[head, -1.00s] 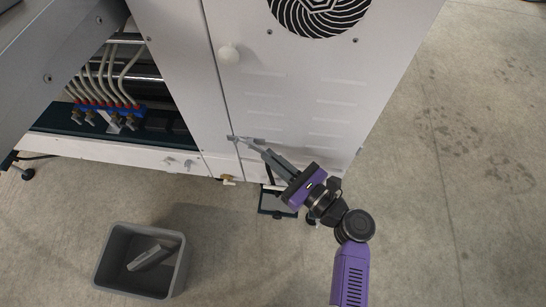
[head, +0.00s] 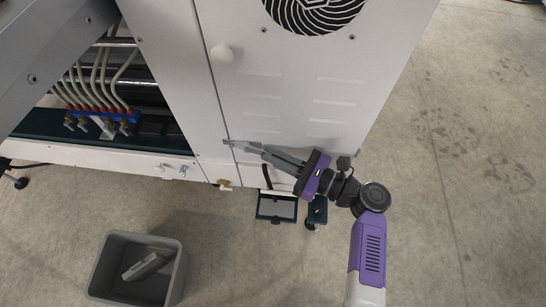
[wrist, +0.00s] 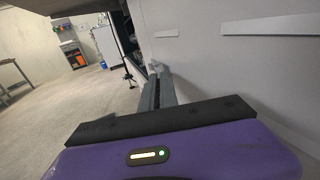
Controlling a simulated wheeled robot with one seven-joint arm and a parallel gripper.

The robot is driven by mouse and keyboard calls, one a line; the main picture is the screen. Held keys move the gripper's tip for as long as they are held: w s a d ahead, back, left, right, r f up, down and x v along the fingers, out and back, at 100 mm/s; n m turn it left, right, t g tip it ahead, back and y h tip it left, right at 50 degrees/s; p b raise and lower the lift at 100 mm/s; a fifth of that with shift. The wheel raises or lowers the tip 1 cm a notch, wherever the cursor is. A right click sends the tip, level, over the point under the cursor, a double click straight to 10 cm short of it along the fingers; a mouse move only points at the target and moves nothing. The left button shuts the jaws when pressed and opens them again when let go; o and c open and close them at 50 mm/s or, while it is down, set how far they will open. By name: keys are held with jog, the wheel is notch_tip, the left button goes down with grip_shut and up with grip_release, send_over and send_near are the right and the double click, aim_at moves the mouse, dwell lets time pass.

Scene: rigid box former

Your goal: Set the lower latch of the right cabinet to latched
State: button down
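The right cabinet (head: 285,95) is the light panel with the round fan grille and slots. Its lower latch (head: 232,143) is a small grey piece at the door seam near the cabinet's bottom; it lies roughly level.
An open bay with hoses and a blue valve block (head: 100,117) is left of the cabinet. A brass valve (head: 223,184) projects below the seam. A grey bin (head: 172,277) holding a grey object stands on the floor. Open floor lies to the right.

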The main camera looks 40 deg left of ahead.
jog(key=c, duration=1.6)
grip_release()
